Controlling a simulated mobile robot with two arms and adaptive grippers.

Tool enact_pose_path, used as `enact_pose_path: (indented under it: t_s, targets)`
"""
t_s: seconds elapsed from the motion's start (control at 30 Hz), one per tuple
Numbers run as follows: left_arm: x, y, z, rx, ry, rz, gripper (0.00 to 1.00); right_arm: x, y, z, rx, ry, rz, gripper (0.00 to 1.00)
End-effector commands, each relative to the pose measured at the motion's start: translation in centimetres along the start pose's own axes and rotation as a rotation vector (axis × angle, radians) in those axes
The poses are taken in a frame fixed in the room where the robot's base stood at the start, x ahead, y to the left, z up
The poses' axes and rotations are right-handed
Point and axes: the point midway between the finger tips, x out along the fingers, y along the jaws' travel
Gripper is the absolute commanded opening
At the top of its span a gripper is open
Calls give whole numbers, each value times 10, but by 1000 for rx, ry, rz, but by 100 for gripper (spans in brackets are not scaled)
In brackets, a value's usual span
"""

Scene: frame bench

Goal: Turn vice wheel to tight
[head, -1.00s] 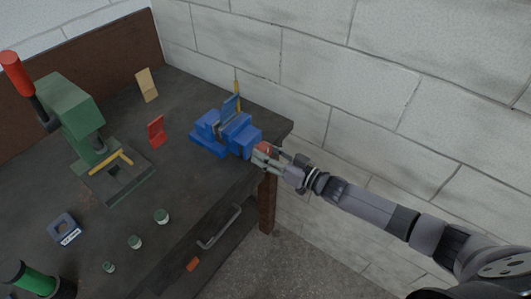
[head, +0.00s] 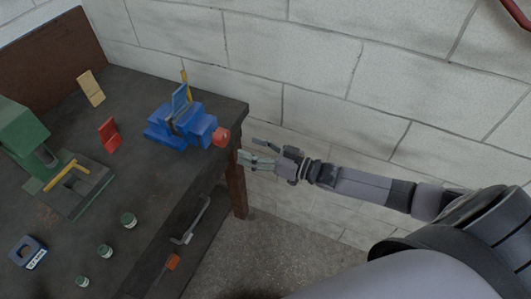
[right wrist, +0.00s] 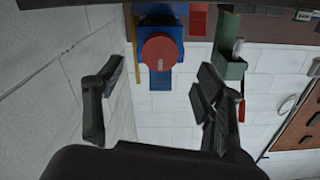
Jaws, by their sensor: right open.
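The blue vice (head: 182,125) sits at the right end of the dark bench. Its red wheel (head: 221,137) is on the vice's right end, facing my right arm. In the right wrist view the wheel (right wrist: 160,52) shows as a red disc in front of the blue vice body (right wrist: 146,32). My right gripper (head: 259,151) is open and empty, just right of the wheel and apart from it, past the bench's edge. In the right wrist view the wheel lies ahead, between the two spread fingers (right wrist: 150,92). My left gripper is not in view.
The bench (head: 150,190) also holds a green press (head: 28,140), a red holder (head: 109,133), a tan block (head: 91,89), a blue block (head: 28,252) and small green-topped jars (head: 128,220). A white block wall (head: 320,70) stands behind.

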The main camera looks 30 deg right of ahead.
Motion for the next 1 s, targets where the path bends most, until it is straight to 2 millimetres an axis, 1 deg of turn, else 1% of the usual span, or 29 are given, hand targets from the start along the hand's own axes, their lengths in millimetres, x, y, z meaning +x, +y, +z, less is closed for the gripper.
enact_pose_path:
  t_s: [0.03, 0.1, 0.2, 0.3, 0.43, 0.87, 0.93, 1.0]
  targets:
    - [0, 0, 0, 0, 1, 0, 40, -12, 0, 1, 1, -3, 1, 64]
    - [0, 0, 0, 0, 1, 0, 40, -23, 0, 1, 2, -3, 1, 64]
    - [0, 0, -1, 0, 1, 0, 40, -35, 1, 1, 2, -2, 2, 64]
    - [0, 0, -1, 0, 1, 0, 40, -42, 1, 1, 1, -1, 2, 64]
    - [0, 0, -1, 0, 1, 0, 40, -45, 1, 0, 1, 1, 1, 64]
    - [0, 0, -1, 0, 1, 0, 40, -44, 1, 0, 1, 1, 1, 64]
    - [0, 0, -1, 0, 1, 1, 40, -44, 2, 3, 0, -2, 7, 64]
    - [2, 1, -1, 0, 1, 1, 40, -46, 9, 14, -6, -16, 33, 64]
